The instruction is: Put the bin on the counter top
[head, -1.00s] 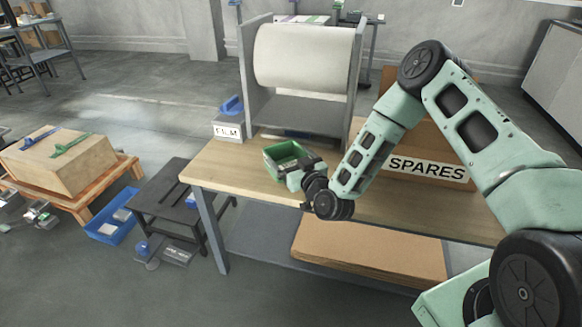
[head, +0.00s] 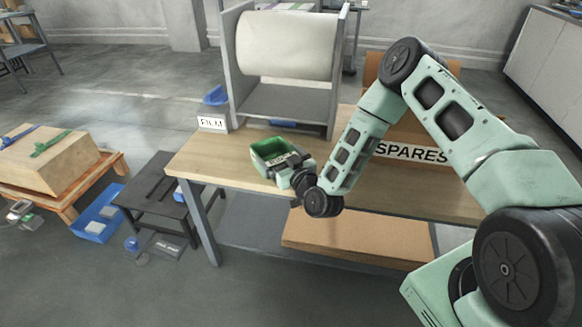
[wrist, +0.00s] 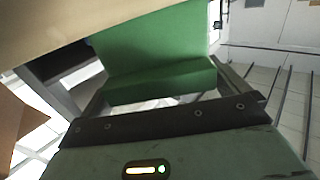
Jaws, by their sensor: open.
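The green bin (head: 272,150) is at the counter top (head: 215,157), near its left part, with its open side up. A pale label shows on its near side. My gripper (head: 287,163) is at the bin's near right side, with its jaws open. In the wrist view the bin (wrist: 155,50) fills the space ahead of and between the two spread fingers (wrist: 160,90). I cannot tell whether a finger touches it. The bin's underside is hidden in the head view, so its contact with the top is not clear.
A large white roll (head: 287,45) in a grey stand is behind the bin. A FILM sign (head: 212,123) stands at the left and a SPARES box (head: 410,152) at the right. Bare counter lies left of the bin. Cardboard sheets (head: 350,238) lie on the shelf below.

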